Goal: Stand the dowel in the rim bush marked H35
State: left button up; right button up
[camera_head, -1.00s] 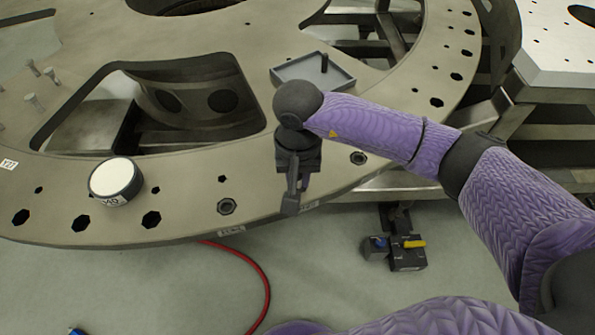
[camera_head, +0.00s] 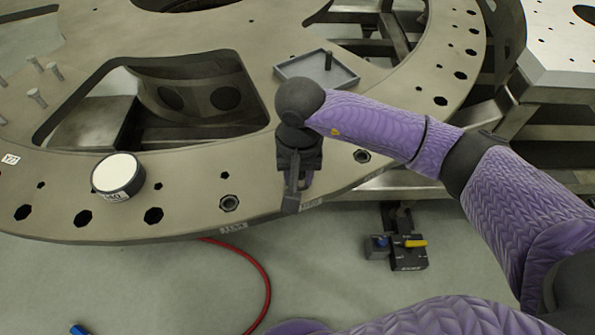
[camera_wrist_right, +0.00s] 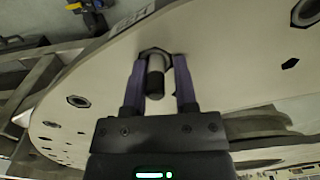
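In the right wrist view a dark-ended grey dowel (camera_wrist_right: 155,82) stands between the two fingers of my right gripper (camera_wrist_right: 158,82). Its far end is at a dark hexagonal rim bush (camera_wrist_right: 152,54) and appears to be in it; the depth is hidden. The fingers are spread either side of the dowel, with a visible gap on the right. In the head view my right gripper (camera_head: 292,203) points down over the plate's near rim; dowel and bush are hidden there. My left gripper is out of view.
The turret plate (camera_head: 190,195) has other rim bushes (camera_head: 229,203) and open holes. A white-topped round part (camera_head: 118,173) sits on its left. Several pins (camera_head: 37,97) stand far left.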

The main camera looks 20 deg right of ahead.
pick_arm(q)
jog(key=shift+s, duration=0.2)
pick_arm(e)
jog(key=shift+s+d+f, duration=0.2)
jog(key=r+p, duration=0.1)
jog(key=r, duration=0.3)
jog(key=r+p, duration=0.1)
jog(key=r, duration=0.4)
jog(key=shift+w+a+r, duration=0.1)
jog(key=shift+w+r, duration=0.1)
jog(key=shift+r, duration=0.45)
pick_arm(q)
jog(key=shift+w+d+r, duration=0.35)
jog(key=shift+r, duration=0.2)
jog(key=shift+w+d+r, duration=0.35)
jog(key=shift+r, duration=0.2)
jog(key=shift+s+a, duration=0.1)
